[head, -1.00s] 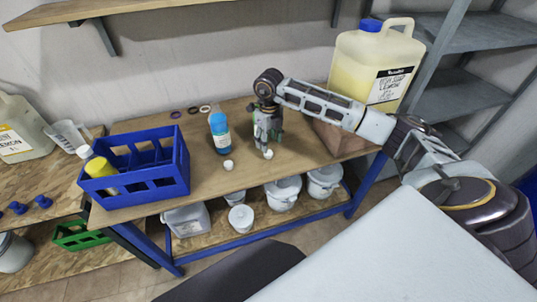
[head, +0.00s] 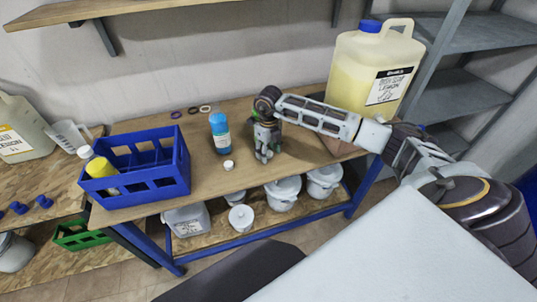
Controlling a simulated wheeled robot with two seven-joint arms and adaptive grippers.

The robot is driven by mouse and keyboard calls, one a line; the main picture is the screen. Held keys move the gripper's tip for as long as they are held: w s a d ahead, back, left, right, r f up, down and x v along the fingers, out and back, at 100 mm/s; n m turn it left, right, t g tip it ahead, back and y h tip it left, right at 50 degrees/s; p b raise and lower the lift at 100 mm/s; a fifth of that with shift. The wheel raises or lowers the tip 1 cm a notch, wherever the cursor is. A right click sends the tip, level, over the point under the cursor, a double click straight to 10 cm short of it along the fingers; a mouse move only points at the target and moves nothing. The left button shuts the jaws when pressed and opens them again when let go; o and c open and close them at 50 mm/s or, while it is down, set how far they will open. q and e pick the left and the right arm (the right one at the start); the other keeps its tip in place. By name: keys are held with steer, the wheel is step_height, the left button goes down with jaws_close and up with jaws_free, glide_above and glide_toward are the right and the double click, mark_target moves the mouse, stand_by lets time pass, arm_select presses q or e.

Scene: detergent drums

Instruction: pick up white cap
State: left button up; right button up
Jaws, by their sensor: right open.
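One white cap (head: 228,164) lies on the wooden table in front of the blue bottle (head: 220,134). My right gripper (head: 264,157) points down at the table to the right of that cap, with its fingers open and their tips close to the tabletop. A second white cap, seen at this spot earlier, is now mostly or fully hidden by the fingers; I cannot tell whether they touch it. My left gripper is out of view.
A blue crate (head: 134,190) stands left on the table. Several small rings (head: 192,111) lie at the back. A large yellowish jug (head: 374,70) stands at right behind my arm. White tubs (head: 282,190) sit on the lower shelf. The table's front edge is near the gripper.

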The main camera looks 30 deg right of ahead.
mark_target(268, 153)
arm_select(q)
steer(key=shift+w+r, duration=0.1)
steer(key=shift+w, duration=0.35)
arm_select(e)
steer(key=shift+c, duration=0.5)
steer(key=c, duration=0.7)
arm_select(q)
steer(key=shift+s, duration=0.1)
arm_select(e)
steer(key=shift+r, duration=0.1)
steer(key=shift+r, duration=0.4)
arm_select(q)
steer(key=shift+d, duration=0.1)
arm_select(e)
step_height(268, 153, up, 9)
steer(key=shift+r, duration=0.1)
